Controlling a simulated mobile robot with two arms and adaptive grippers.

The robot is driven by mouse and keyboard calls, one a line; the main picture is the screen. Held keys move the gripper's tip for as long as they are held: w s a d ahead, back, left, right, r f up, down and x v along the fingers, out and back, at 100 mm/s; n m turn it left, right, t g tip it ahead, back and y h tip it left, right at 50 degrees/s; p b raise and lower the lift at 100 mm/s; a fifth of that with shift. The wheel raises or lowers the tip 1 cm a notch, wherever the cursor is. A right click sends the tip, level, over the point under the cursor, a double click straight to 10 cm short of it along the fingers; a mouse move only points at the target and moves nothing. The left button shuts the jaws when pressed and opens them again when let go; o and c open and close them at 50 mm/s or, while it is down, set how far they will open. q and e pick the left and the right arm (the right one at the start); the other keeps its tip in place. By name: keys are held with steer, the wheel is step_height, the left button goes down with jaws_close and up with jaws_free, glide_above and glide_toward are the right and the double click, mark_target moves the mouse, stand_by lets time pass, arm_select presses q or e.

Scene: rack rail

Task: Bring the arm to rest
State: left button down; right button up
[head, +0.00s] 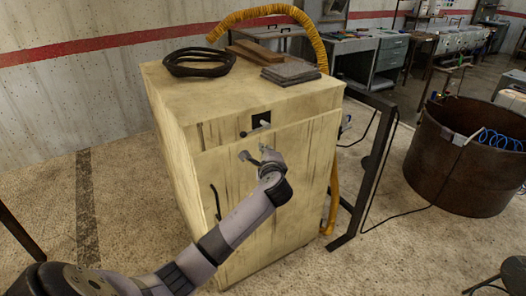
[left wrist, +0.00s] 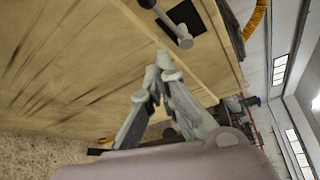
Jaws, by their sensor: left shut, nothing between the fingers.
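My left arm (head: 228,228) reaches up from the lower left in the head view, in front of a pale wooden cabinet (head: 225,180). My left gripper (head: 252,156) is at the upper part of the cabinet's front, just below a metal handle (head: 263,124) on a dark square plate. In the left wrist view the gripper's fingers (left wrist: 163,68) come together at the tips with nothing between them. The handle there (left wrist: 172,24) stands apart from the fingertips. My right gripper is in neither view.
A black coil (head: 198,62) and flat boards (head: 290,72) lie on the cabinet top. A yellow hose (head: 262,12) runs behind it. A dark metal frame (head: 372,165) and a big rusty drum (head: 455,170) stand to the right. The floor at left is mostly open.

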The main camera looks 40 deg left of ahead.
arm_select(q)
steer(key=shift+f, duration=0.15)
steer(key=s+d+f+n+g+h, duration=0.1)
steer(key=s+d+f+g+h, duration=0.3)
steer(key=f, duration=0.9)
steer(key=s+d+f+n+t, duration=0.1)
steer(key=s+f, duration=0.5)
steer(key=f, duration=0.7)
steer(key=s+d+f+n+g+h, duration=0.1)
steer(key=s+d+f+g+h, duration=0.3)
steer(key=f, duration=0.9)
steer(key=s+d+f+n+g+h, duration=0.1)
steer(key=s+f, duration=0.6)
steer(key=s, duration=0.7)
steer(key=s+d+f+n+g, duration=0.1)
steer(key=s+d+f+n, duration=0.3)
steer(key=s, duration=1.1)
steer(key=s+d+f+n+g+h+b, duration=0.1)
steer(key=s+d+f+n, duration=0.2)
steer(key=s+f, duration=0.8)
steer(key=s+d, duration=0.2)
steer(key=s, duration=0.1)
steer(key=shift+s+d+g+h, duration=0.25)
steer(key=shift+d+g+h, duration=0.05)
steer(key=shift+d+g, duration=0.1)
